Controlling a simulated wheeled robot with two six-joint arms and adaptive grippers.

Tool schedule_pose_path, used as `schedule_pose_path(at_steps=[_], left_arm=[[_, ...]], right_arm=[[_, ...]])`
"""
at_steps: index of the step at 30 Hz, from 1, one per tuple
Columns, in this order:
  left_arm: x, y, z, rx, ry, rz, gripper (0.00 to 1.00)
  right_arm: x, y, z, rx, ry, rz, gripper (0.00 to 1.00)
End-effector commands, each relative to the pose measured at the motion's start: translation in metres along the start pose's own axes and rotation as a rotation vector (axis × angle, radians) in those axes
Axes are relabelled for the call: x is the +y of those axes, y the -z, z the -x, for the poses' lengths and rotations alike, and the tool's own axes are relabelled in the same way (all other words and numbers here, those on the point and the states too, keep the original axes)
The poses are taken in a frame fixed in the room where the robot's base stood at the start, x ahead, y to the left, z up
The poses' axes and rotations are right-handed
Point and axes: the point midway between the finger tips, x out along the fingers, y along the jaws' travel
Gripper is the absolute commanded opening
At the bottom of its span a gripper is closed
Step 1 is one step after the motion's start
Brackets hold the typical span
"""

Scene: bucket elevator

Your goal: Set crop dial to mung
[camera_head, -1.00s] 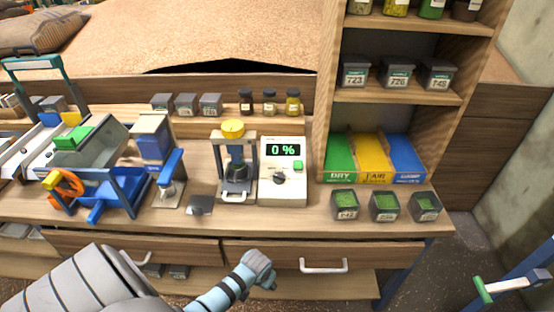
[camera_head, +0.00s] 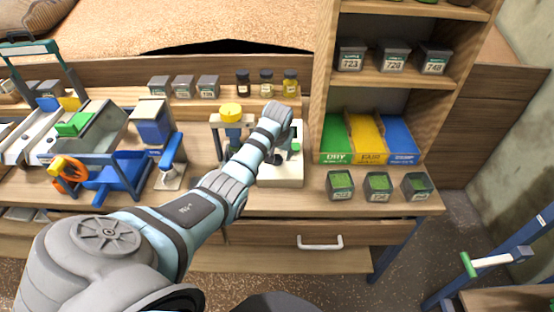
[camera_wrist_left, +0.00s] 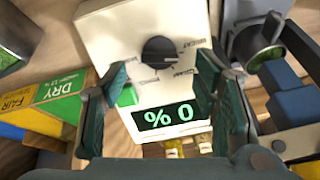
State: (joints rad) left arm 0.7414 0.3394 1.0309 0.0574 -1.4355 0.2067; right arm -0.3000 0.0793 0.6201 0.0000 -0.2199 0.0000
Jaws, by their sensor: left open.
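The white meter (camera_head: 284,172) stands on the bench, mostly hidden behind my left arm in the head view. The left wrist view shows its face upside down: a black round crop dial (camera_wrist_left: 160,56) with small labels around it, a green button (camera_wrist_left: 127,96) and a display (camera_wrist_left: 171,117) reading 0 %. The label the dial points at is too small to read. My left gripper (camera_wrist_left: 165,82) is open and empty, its fingers over the meter's face on either side of the dial and apart from it. My right gripper is not in view.
A press with a yellow top (camera_head: 231,112) stands close left of the meter. Green, yellow and blue bins (camera_head: 365,142) are to its right, with several sample cups (camera_head: 378,186) in front. Small jars (camera_head: 266,84) line the ledge behind.

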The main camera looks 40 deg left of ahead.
Motion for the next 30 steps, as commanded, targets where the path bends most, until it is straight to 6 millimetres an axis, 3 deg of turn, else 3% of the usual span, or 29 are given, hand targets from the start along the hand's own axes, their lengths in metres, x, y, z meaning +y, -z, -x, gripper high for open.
schedule_pose_path(at_steps=[1, 5, 15, 24, 30], left_arm=[[0.001, -0.003, -0.015, -0.003, 0.000, 0.000, 0.55], [0.001, -0.002, -0.032, -0.001, -0.001, 0.000, 0.55], [0.000, -0.001, -0.036, 0.000, 0.000, -0.001, 0.53], [0.000, -0.001, -0.035, 0.000, 0.000, -0.001, 0.07], [0.000, -0.001, -0.035, 0.000, 0.001, -0.011, 0.07]], right_arm=[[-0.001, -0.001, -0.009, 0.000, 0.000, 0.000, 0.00], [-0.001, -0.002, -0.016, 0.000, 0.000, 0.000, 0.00], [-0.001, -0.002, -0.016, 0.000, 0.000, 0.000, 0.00], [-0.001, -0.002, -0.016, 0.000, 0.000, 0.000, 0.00], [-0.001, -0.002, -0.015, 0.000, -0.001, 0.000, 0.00]])
